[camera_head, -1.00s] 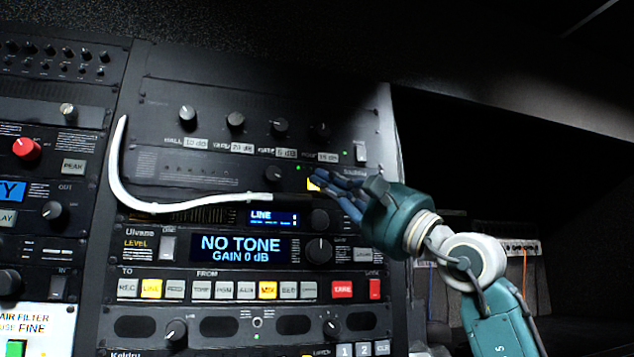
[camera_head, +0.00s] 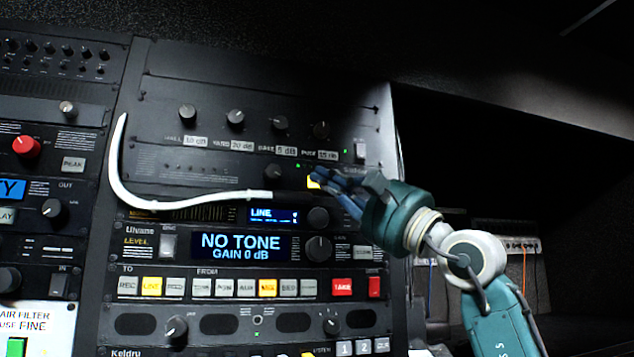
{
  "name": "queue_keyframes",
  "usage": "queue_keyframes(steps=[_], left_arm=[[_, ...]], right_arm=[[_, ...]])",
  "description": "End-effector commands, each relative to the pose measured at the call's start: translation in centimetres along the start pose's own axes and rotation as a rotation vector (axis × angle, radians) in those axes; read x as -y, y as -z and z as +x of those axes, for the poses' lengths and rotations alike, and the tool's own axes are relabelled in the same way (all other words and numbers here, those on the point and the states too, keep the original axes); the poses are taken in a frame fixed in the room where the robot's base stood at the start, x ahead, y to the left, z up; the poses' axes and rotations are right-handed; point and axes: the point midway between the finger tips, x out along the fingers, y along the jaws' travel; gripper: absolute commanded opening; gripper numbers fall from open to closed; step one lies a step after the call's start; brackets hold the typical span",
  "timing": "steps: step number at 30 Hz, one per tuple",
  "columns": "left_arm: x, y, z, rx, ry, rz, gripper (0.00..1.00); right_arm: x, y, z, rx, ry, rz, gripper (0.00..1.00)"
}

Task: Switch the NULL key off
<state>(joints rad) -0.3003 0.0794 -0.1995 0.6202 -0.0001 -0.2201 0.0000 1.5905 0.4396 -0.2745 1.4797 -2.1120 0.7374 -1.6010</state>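A small yellow-lit key (camera_head: 314,181) shows on the rack unit above the blue LINE display. Its lettering is too small to read, so I cannot tell whether it is the NULL key. My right gripper (camera_head: 322,177) comes in from the right, with its blue fingertips at this key and covering part of it. I cannot tell whether they touch it. The fingers lie close together, and their gap is hidden from this side. My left gripper is not in view.
A white cable (camera_head: 190,206) hangs across the rack front, left of my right gripper. The NO TONE display (camera_head: 247,247) and a row of keys with a red TAKE key (camera_head: 342,287) sit below. A dark open bay (camera_head: 490,150) lies to the right.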

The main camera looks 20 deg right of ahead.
Motion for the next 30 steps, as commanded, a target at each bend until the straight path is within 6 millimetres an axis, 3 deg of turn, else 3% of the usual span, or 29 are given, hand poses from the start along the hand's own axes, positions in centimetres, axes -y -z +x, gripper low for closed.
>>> queue_keyframes(steps=[30], left_arm=[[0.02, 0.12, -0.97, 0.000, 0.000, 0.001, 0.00]], right_arm=[[-0.50, 0.53, 0.79, 0.000, 0.000, 0.000, 0.00]])
